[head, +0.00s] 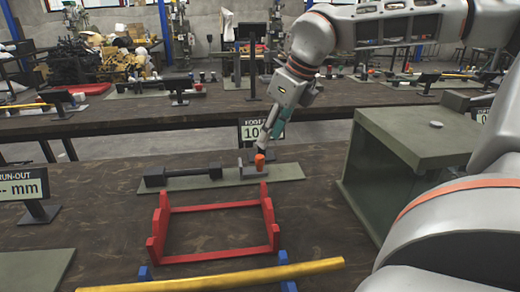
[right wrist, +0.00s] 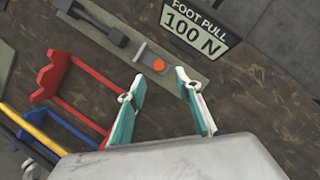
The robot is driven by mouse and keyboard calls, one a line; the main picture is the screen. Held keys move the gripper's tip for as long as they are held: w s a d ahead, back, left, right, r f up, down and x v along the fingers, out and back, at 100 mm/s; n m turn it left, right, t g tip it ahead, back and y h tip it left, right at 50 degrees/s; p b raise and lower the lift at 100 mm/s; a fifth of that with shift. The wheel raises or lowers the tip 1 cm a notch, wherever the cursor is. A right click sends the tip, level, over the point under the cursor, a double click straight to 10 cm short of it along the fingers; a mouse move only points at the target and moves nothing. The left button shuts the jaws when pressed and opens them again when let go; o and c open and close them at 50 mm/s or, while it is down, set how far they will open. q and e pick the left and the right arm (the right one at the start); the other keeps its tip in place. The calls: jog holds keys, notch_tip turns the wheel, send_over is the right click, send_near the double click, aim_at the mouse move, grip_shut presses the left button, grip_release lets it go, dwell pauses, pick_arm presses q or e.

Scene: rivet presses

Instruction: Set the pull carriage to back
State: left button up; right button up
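The pull carriage (head: 247,168) is a small grey block and plate with an orange knob (head: 260,160), on a long green base plate (head: 285,173). A dark bar-shaped gauge (head: 184,174) lies on the same plate to its left. In the right wrist view, the carriage (right wrist: 147,54) and the orange knob (right wrist: 159,66) show just beyond my fingertips. My right gripper (right wrist: 160,80) is open, its teal fingers apart with nothing between them. In the head view, my right gripper (head: 268,137) points down just above the knob. My left gripper is not in view.
A "FOOT PULL 100 N" display (head: 262,131) stands behind the plate. A red frame (head: 210,208) stands in front, with a yellow rod (head: 210,277) nearer me. A green open box (head: 420,140) stands right. A run-out display (head: 25,187) stands left.

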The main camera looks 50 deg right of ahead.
aim_at(261, 157)
jog(key=b+x, duration=0.1)
jog(key=x, duration=0.6)
jog(key=shift+s+f+b, duration=0.1)
jog(key=shift+f+b, duration=0.05)
jog(key=shift+b, duration=0.25)
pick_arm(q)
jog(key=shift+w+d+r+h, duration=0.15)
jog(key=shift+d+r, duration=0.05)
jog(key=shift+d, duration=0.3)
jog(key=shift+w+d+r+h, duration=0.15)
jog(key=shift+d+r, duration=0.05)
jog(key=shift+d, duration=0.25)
pick_arm(e)
jog(key=shift+a+f, duration=0.1)
jog(key=shift+f, duration=0.1)
grip_shut()
